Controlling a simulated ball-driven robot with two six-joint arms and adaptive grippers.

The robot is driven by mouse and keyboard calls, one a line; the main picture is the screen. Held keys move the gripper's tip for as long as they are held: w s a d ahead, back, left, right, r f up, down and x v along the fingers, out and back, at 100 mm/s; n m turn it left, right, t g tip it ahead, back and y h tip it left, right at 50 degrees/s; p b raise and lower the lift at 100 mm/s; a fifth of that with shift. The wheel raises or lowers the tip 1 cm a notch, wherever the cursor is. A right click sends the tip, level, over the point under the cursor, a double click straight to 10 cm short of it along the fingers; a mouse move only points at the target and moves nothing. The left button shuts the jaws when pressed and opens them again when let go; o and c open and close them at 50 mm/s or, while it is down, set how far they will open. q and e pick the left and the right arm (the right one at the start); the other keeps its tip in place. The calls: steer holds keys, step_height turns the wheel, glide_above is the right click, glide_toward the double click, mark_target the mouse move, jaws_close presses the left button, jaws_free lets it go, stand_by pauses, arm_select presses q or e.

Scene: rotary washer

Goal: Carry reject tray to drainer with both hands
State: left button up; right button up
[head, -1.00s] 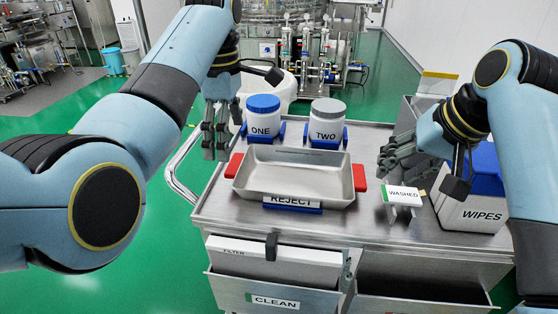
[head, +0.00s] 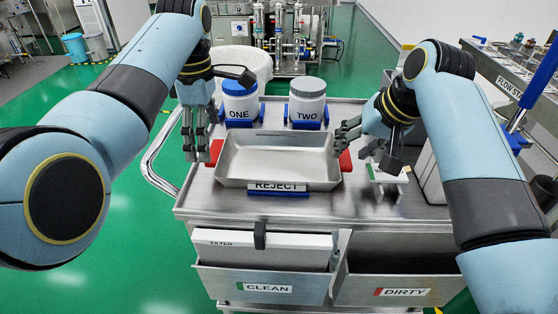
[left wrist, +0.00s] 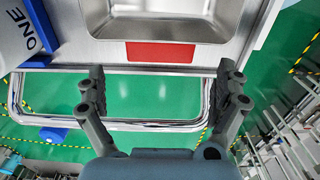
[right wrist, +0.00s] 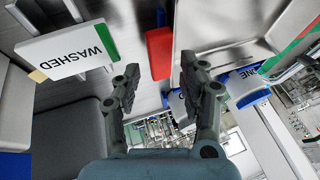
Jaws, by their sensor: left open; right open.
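The reject tray (head: 280,160) is a shallow silver metal tray with a REJECT label on its front, lying on the steel cart top. It has a red handle at each end, the left one (head: 216,152) and the right one (head: 346,160). My left gripper (head: 196,150) is open just left of the left handle; in the left wrist view the red handle (left wrist: 160,52) lies ahead of the fingers, not between them. My right gripper (head: 345,140) is open close to the right handle; in the right wrist view that handle (right wrist: 159,53) shows ahead of the open fingers (right wrist: 150,85). The drainer is not identifiable.
Jars ONE (head: 240,102) and TWO (head: 307,103) stand in blue holders behind the tray. A WASHED sign (head: 386,173) stands right of it, near my right gripper. CLEAN (head: 267,289) and DIRTY (head: 403,292) bins hang at the cart's front. A flow station bench (head: 500,75) is at far right.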

mark_target(345, 154)
arm_select(q)
steer(key=shift+f, duration=2.35)
arm_select(e)
steer(key=shift+x, duration=2.4)
arm_select(q)
steer(key=shift+a, duration=0.1)
steer(key=c, duration=0.8)
arm_select(e)
steer(key=c, duration=0.8)
arm_select(q)
steer(key=c, duration=0.9)
arm_select(e)
jaws_close()
arm_select(q)
steer(key=shift+o, duration=0.2)
steer(key=shift+w+r, duration=0.1)
steer(key=shift+r, duration=0.05)
arm_select(e)
steer(key=shift+r, duration=0.1)
